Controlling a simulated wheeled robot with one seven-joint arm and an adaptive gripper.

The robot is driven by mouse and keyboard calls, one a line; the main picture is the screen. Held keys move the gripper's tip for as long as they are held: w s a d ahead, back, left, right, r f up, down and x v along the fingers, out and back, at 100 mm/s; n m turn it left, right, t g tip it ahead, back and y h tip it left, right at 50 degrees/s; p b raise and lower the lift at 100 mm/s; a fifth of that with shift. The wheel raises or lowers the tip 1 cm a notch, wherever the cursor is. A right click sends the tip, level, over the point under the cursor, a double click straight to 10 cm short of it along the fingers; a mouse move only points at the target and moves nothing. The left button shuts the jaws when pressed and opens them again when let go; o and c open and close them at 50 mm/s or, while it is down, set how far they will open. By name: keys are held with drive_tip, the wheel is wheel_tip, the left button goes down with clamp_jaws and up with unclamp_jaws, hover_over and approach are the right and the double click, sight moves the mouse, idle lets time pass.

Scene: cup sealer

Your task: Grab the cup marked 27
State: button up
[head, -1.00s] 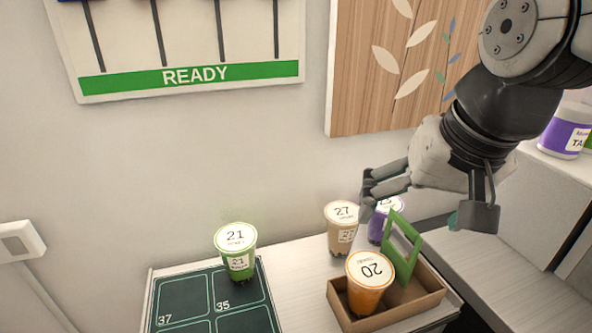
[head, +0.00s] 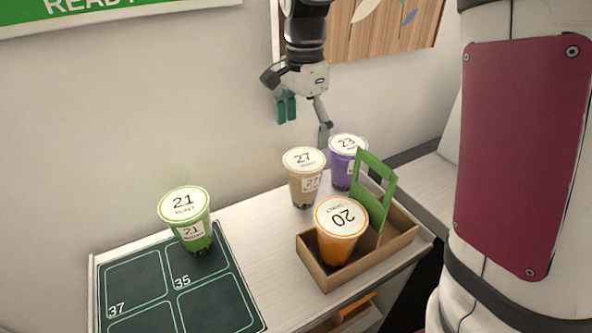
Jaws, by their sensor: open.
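The cup marked 27 (head: 306,186) is tan with a white lid and stands upright on the light counter. The purple cup marked 23 (head: 341,173) stands just right of it and a little behind. My gripper (head: 306,120) is open and empty, with its fingers pointing down. In the picture it shows above the cup marked 27, apart from its lid.
An orange cup marked 20 (head: 336,249) sits in a cardboard carrier (head: 313,269) with a green handle (head: 389,180). A wall rises behind the counter (head: 255,216).

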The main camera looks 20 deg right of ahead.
sight(304, 182)
wheel_tip(304, 182, down, 12)
drive_tip(key=shift+s+r+p, duration=0.1)
drive_tip(key=shift+s+p, duration=0.05)
drive_tip(key=shift+p, duration=0.3)
drive_tip(key=c, duration=1.6)
